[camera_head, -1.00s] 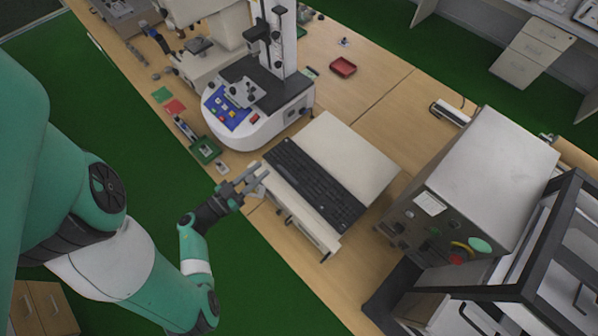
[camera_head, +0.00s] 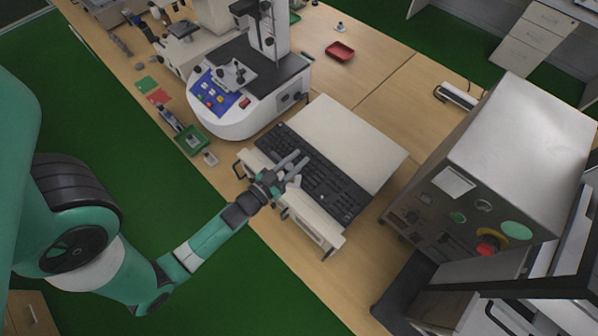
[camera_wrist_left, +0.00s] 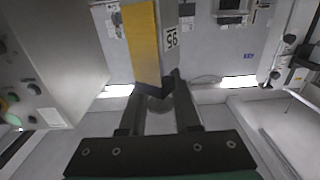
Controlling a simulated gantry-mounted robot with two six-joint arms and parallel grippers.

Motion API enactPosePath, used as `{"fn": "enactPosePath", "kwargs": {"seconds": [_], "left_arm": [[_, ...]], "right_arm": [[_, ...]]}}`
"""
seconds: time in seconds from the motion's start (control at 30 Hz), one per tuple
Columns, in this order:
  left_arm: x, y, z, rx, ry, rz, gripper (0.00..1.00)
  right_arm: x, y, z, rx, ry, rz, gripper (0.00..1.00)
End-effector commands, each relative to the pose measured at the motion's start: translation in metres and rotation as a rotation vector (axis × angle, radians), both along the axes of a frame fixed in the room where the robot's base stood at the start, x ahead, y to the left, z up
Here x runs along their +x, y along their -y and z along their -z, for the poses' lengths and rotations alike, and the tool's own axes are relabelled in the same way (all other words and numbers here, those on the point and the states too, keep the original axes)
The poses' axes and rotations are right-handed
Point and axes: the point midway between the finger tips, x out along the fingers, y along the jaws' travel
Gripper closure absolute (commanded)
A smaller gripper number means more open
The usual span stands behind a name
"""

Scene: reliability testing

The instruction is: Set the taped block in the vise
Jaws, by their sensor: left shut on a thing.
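My left gripper (camera_head: 295,162) is above the black keyboard in the head view. Its fingers also show in the left wrist view (camera_wrist_left: 157,88). My right gripper is not in view.
A large metal box (camera_head: 515,145) with a red knob stands at right.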

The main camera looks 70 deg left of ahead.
Motion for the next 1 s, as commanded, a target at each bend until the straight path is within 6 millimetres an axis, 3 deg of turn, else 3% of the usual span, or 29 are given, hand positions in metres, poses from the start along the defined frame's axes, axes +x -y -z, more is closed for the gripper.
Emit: {"fn": "enactPosePath", "kwargs": {"seconds": [0.2, 0.43, 0.9, 0.93, 1.0], "left_arm": [[0.005, 0.0, 0.005, 0.0, 0.001, 0.001, 1.0], [0.008, 0.001, 0.037, -0.003, -0.001, 0.002, 1.0], [0.008, 0.001, 0.044, -0.001, 0.0, 0.001, 1.0], [0.007, 0.001, 0.045, -0.002, -0.001, 0.001, 0.68], [0.007, 0.001, 0.044, -0.002, -0.001, 0.001, 0.55]], "right_arm": [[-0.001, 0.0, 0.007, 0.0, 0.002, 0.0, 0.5], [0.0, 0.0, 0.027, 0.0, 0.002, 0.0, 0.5], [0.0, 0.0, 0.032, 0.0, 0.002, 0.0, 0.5], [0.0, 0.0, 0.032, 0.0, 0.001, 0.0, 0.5], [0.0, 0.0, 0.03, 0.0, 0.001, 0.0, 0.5]]}}
